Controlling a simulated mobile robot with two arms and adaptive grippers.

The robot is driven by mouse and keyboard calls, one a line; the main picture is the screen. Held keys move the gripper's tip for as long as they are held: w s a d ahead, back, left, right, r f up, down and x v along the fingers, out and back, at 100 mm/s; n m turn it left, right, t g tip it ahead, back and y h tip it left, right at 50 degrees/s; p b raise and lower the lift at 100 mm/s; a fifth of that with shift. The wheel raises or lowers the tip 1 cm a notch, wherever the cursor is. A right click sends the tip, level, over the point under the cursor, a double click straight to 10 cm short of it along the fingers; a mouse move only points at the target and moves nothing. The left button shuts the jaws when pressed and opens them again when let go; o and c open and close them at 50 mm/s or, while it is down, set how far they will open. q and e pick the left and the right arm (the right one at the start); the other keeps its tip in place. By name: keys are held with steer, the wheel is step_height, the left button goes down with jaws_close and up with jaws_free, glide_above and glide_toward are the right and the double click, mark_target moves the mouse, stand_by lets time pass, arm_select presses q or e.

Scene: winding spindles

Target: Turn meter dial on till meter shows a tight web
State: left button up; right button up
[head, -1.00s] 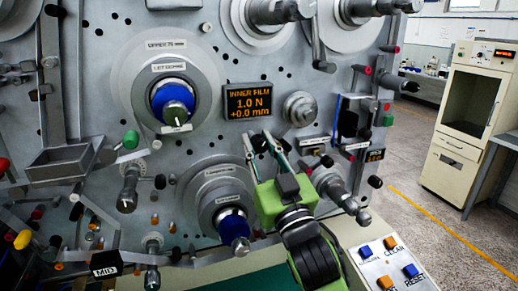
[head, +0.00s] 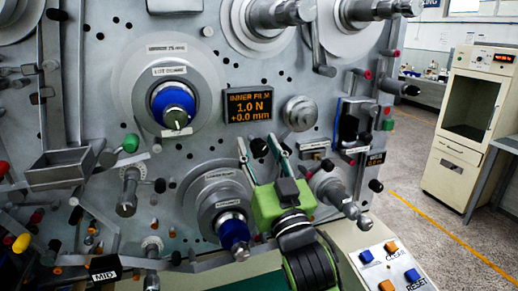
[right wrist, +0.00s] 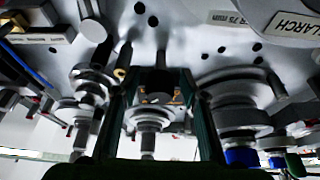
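The meter (head: 248,105) is a dark screen with orange text reading INNER FILM, 1.0 N and +0.0 mm. A round grey knob (head: 300,113) sits just right of it; I cannot tell for certain that it is the dial. My right gripper (head: 256,140), green with thin fingers, is below the meter, pointing at the panel. Its fingers are apart. A small dark part (head: 259,147) shows between them in the head view. In the right wrist view the right gripper (right wrist: 160,80) frames a grey shaft-like part (right wrist: 150,115) with no clear contact. My left gripper is not visible.
Spindles with blue collars stick out at the upper left (head: 173,104) and below (head: 232,230). A grey spindle (head: 337,190) stands close right of my right gripper. A button box (head: 390,265) is at the lower right. A cream cabinet (head: 468,125) stands on open floor beyond.

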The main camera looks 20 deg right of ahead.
mark_target(262, 156)
steer(key=shift+v, duration=3.75)
